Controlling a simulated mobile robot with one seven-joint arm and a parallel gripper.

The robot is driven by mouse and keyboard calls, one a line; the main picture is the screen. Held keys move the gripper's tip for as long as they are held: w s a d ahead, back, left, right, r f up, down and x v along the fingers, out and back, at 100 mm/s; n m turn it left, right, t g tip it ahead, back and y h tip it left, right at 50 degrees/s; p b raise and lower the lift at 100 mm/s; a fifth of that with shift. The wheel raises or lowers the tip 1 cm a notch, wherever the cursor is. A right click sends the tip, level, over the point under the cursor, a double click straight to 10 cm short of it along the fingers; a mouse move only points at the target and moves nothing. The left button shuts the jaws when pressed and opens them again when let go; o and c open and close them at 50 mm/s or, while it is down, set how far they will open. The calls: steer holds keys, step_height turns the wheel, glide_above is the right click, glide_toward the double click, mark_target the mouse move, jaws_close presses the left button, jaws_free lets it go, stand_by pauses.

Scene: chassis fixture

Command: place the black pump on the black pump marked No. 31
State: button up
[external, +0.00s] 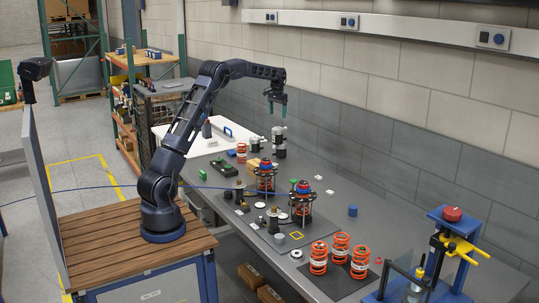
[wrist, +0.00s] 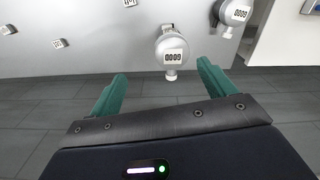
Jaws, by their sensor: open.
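My gripper (external: 277,104) is open and empty, raised above the far part of the bench. Its two green fingers also show in the wrist view (wrist: 160,72), spread apart with nothing between them. Small dark upright parts stand near the bench's front side in the external view, one at the left (external: 239,190) and one nearer the camera (external: 273,218). They may be the black pumps, but I cannot tell. No mark reading 31 is legible. A grey unit with a 0009 label (wrist: 171,50) shows beyond the fingers in the wrist view, with a similar unit (wrist: 235,12) beside it.
Two red-and-blue spring assemblies (external: 265,178) (external: 302,203) stand mid-bench. Several orange springs (external: 340,247) stand at the near end. A blue press with a red knob (external: 452,214) stands at the near right. Bench space along the wall (external: 370,190) is mostly clear.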

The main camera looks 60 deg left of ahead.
steer(key=s+d+r+t, duration=0.1)
steer(key=s+d+r, duration=0.4)
steer(key=s+d, duration=0.25)
steer(key=s+d+r+m, duration=0.1)
steer(key=s+d+r, duration=0.45)
steer(key=s, duration=0.35)
steer(key=s+d+r+t, duration=0.1)
steer(key=s+d+r, duration=0.3)
steer(key=s+d, duration=0.35)
steer(key=s+d+f, duration=0.3)
steer(key=s, duration=0.7)
steer(key=s+d+f+t, duration=0.1)
steer(key=s+d+f, duration=0.2)
steer(key=s, duration=0.8)
steer(key=s+d+f+m+t, duration=0.1)
steer(key=s+d+f, duration=0.2)
steer(key=s, duration=0.8)
steer(key=shift+d+f, duration=0.25)
steer(key=shift+d, duration=0.4)
